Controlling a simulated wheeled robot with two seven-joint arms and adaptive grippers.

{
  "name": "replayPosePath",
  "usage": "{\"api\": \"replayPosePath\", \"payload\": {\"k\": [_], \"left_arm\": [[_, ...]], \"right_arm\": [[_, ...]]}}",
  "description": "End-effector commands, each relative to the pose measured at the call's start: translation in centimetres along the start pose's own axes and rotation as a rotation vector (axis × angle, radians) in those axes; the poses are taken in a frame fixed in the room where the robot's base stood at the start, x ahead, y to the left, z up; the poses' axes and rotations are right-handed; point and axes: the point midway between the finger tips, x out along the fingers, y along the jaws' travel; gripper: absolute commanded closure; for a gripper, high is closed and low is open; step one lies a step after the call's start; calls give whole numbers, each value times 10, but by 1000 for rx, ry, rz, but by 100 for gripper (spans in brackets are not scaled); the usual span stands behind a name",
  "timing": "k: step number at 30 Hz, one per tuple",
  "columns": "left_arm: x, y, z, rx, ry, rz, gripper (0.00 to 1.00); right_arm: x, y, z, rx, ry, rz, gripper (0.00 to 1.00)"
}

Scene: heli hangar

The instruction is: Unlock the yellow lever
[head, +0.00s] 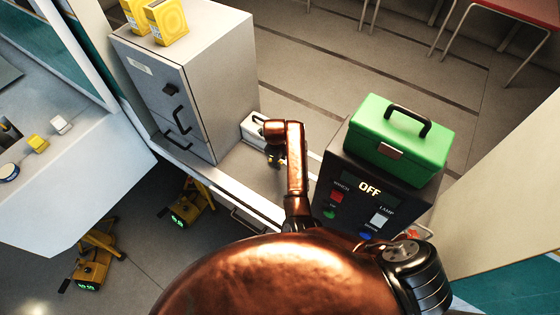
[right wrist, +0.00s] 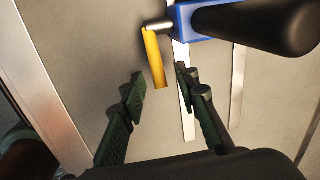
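The yellow lever (right wrist: 155,60) shows in the right wrist view as a short flat bar hanging from a metal pin on a blue part (right wrist: 187,20) with a thick dark cylinder. My right gripper (right wrist: 161,80) is open, with one dark finger on each side of the lever's lower end. The fingers look apart from the lever, though their depth relative to it is hard to tell. In the head view my right gripper (head: 273,154) is small and partly hidden by my bronze arm, near a white box. My left gripper is not in view.
A grey cabinet (head: 190,85) with dark handles stands left of my right arm, yellow boxes (head: 167,22) on top. A black control box (head: 345,195) reading OFF stands right, bearing a green toolbox (head: 400,140). The white box (head: 254,127) sits between them. Yellow devices (head: 190,205) stand on the floor.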

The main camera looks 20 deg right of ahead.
Motion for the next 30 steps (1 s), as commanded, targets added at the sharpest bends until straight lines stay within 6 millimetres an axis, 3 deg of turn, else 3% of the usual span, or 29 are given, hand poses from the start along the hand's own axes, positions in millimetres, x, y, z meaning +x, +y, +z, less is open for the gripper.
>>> {"api": "replayPosePath", "payload": {"k": [4,13,25,30], "left_arm": [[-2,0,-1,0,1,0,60],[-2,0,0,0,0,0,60],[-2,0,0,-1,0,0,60],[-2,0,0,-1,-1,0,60]], "right_arm": [[11,0,-1,0,1,-1,71],[13,0,-1,0,1,-1,72],[13,0,-1,0,1,-2,99],[13,0,-1,0,1,-2,100]]}}
